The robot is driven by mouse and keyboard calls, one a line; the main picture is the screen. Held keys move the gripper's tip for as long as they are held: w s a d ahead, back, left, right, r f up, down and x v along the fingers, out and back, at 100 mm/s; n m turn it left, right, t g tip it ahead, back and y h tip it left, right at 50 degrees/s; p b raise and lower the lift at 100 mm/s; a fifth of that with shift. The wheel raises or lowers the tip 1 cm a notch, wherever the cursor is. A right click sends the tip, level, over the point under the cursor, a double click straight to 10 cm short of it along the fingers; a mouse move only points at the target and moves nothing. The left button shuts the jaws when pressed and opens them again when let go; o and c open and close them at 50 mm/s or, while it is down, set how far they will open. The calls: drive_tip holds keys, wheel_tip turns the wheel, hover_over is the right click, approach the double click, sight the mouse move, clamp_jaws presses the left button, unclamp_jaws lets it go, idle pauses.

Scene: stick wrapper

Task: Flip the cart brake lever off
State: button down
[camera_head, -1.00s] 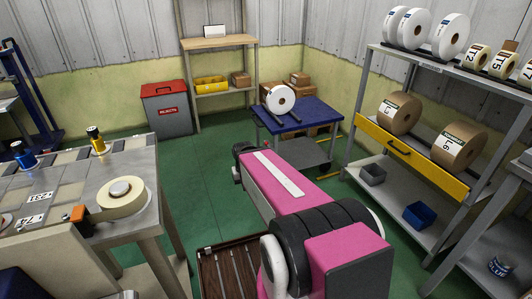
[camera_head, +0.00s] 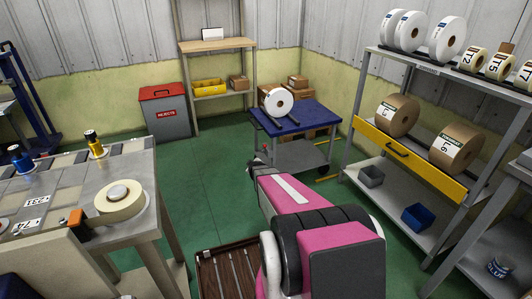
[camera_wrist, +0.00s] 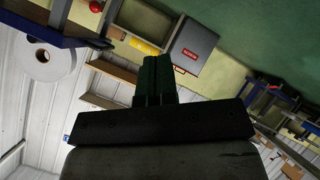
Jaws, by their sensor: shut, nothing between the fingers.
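The cart (camera_head: 322,112) has a blue top and a grey lower shelf, and stands near the back corner in the head view. A white roll (camera_head: 279,102) sits on it, and the roll also shows at the left of the wrist view (camera_wrist: 38,77). A small red knob (camera_wrist: 96,6) shows at the top of the wrist view, near the blue-edged cart; I cannot tell whether it belongs to the brake lever.
A grey rejects bin (camera_head: 165,113) with a red lid stands behind, left of the cart. A shelf rack (camera_head: 395,190) with rolls is at the right. A metal worktable (camera_head: 140,170) is at the left. Green floor is open between table and cart.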

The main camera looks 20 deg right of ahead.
drive_tip(key=w+d+f+n+t, duration=0.3)
drive_tip(key=d+f+n+t, duration=0.1)
drive_tip(key=d+f+t, duration=0.1)
drive_tip(key=w+d+f+n+t+h, duration=0.1)
drive_tip(key=w+d+f+n+t, duration=0.3)
drive_tip(key=d+f+t, duration=0.2)
drive_tip(key=shift+d+f+n+t, duration=0.3)
drive_tip(key=shift+d+f+n, duration=0.15)
drive_tip(key=shift+d, duration=0.4)
